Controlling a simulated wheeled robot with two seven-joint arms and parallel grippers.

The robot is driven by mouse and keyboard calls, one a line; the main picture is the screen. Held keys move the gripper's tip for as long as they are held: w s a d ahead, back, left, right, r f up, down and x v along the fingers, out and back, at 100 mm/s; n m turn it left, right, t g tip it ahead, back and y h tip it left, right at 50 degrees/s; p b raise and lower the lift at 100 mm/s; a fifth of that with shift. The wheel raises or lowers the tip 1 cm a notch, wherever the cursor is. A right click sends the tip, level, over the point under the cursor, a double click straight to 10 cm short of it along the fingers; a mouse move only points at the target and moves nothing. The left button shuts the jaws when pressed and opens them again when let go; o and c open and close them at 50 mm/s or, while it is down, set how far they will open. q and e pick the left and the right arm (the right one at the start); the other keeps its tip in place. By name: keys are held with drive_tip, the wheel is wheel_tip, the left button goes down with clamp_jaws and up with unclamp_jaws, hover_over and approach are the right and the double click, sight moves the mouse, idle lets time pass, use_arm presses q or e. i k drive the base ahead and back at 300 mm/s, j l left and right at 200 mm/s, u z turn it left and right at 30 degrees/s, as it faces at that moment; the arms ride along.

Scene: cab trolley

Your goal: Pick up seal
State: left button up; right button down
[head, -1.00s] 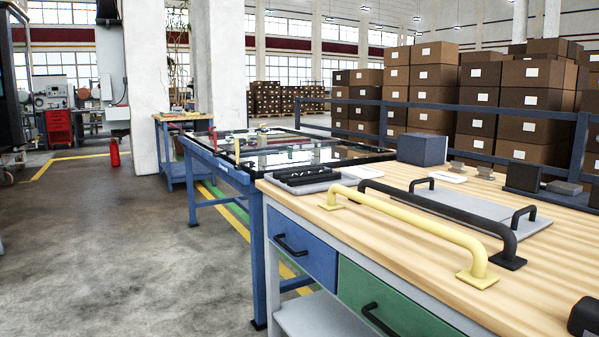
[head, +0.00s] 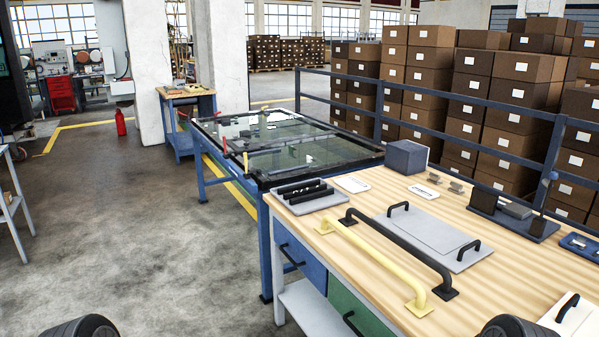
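No part is plainly marked as the seal. Several short black strips (head: 304,188) lie side by side on a grey tray (head: 322,203) at the workbench's far left corner; I cannot tell whether one is the seal. A long black bar handle (head: 400,248) and a yellow bar handle (head: 375,258) lie along the wooden workbench top (head: 480,290). Neither gripper is in view. Only dark rounded parts, apparently of my own arms, show at the bottom left and bottom right edges.
A blue table with a glass-paned frame (head: 290,143) stands beyond the bench. A grey plate with black handles (head: 432,238), a blue-grey box (head: 406,157) and a dark block holder (head: 510,215) are on the bench. A rail runs behind it. Open floor (head: 150,220) lies left.

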sight(309, 185)
drive_tip(key=z, duration=0.45)
drive_tip(key=i+j+z, duration=0.15)
drive_tip(key=z, duration=0.35)
drive_tip(key=i+j+z, duration=0.1)
drive_tip(key=j+z, duration=0.35)
drive_tip(key=i+j+z, duration=0.1)
drive_tip(key=j+z, duration=0.2)
drive_tip(key=z, duration=0.2)
drive_tip(key=j+z, duration=0.1)
drive_tip(key=j, duration=0.5)
drive_tip(key=j+z, duration=0.15)
drive_tip(key=j, duration=0.45)
drive_tip(key=j+z, duration=0.1)
drive_tip(key=j, duration=0.5)
drive_tip(key=j+z, duration=0.15)
drive_tip(key=j, duration=0.4)
drive_tip(key=k+j+z, duration=0.1)
drive_tip(key=j, duration=0.5)
drive_tip(key=k+j+z, duration=0.15)
drive_tip(key=j, duration=0.4)
drive_tip(key=k+j, duration=0.1)
drive_tip(key=j, duration=0.95)
drive_tip(key=k, duration=0.1)
